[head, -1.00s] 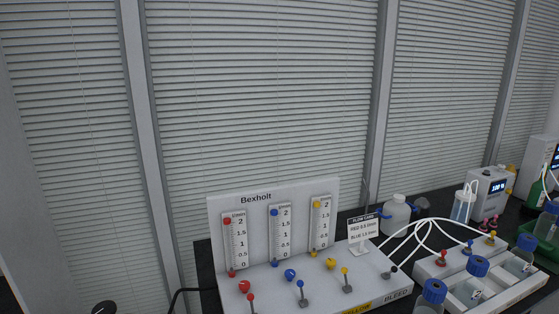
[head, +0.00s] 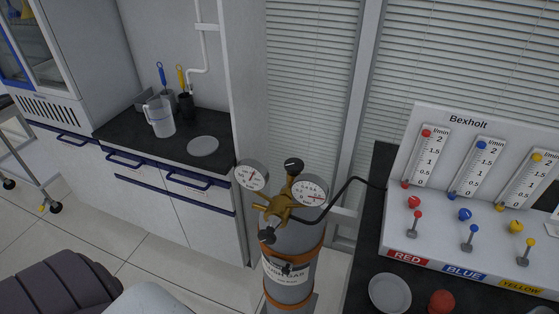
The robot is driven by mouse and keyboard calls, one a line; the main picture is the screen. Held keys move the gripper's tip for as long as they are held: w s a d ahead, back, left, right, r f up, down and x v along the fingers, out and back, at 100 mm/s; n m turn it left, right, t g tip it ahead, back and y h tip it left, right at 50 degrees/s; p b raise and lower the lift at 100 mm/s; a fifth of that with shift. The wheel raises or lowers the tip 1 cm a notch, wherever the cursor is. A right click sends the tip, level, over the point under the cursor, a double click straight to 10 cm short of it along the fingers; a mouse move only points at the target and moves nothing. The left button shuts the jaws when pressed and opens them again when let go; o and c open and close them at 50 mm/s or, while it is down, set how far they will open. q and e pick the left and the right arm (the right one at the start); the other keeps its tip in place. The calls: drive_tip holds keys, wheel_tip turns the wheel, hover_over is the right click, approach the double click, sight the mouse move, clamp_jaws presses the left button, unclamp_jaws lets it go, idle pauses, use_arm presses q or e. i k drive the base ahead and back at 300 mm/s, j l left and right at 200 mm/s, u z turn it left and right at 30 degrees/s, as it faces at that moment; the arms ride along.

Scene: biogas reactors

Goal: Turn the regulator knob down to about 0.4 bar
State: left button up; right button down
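A brass regulator (head: 281,204) sits on top of a grey gas cylinder (head: 289,290) in the head view. It has a left gauge (head: 251,176) and a right gauge (head: 310,190), both with white faces and red needles. The scale figures are too small to read surely. A black knob (head: 293,165) stands at the top behind the body, and another dark knob (head: 267,236) is at the front. I cannot tell for sure which one sets the pressure. Neither of my grippers is in view, and nothing is seen touching the regulator.
A black hose (head: 345,190) runs from the regulator to the Bexholt flow panel (head: 465,122) on the dark bench at right. A dish (head: 390,293) lies in front. A counter (head: 115,130) with a jug (head: 159,117) stands at left. Open floor (head: 190,262) lies left of the cylinder.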

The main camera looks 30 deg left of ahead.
sight(267, 236)
drive_tip(key=i+j+u, duration=0.1)
drive_tip(key=u, duration=0.8)
drive_tip(key=j, duration=0.1)
